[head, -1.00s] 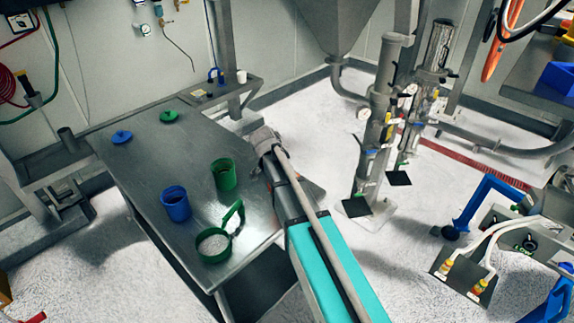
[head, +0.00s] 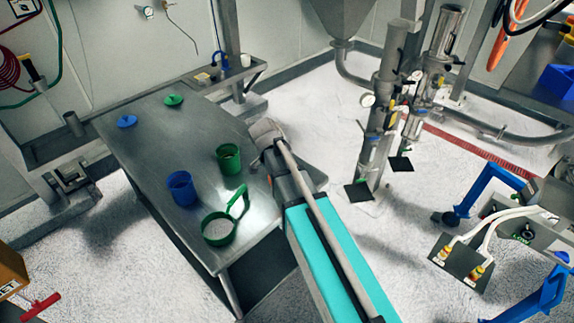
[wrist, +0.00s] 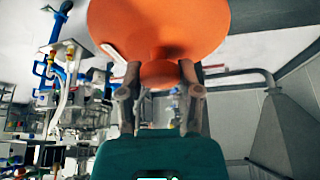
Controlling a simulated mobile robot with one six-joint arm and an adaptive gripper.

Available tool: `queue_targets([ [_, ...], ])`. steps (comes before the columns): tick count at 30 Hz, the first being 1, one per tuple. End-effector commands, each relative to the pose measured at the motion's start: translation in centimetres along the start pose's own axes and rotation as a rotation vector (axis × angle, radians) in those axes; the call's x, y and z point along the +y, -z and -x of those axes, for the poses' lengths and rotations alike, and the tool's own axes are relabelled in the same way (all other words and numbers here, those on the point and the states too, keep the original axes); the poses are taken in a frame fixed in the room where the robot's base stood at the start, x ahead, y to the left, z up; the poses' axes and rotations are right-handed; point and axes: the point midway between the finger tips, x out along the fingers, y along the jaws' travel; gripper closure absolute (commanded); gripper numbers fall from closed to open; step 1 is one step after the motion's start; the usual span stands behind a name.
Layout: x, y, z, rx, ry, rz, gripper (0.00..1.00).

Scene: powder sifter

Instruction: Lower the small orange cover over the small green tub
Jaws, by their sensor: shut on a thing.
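The orange cover (wrist: 155,25) fills the top of the wrist view, with its round knob (wrist: 160,74) towards me. My gripper (wrist: 159,88) is shut on that knob. In the head view the cover and my fingertips are hidden behind my arm. The small green tub (head: 229,158) stands upright on the steel table, close to the left of my arm's end. Its top looks open, with no cover on it. The gap between cover and tub cannot be judged from these views.
On the steel table (head: 150,150) stand a blue tub (head: 182,189) and a green-rimmed sieve with a handle (head: 219,229). A blue lid (head: 127,121) and a green lid (head: 173,99) lie towards the far end. The table's middle is clear.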

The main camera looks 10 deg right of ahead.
Motion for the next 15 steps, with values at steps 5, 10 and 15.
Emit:
queue_targets([
  [5,0.0,0.0,0.0,0.0,0.0,0.0,1.0],
  [10,0.0,-0.4,-0.8,0.0,0.0,0.0,1.0],
  [15,0.0,-0.8,-1.9,0.0,0.0,0.0,1.0],
])
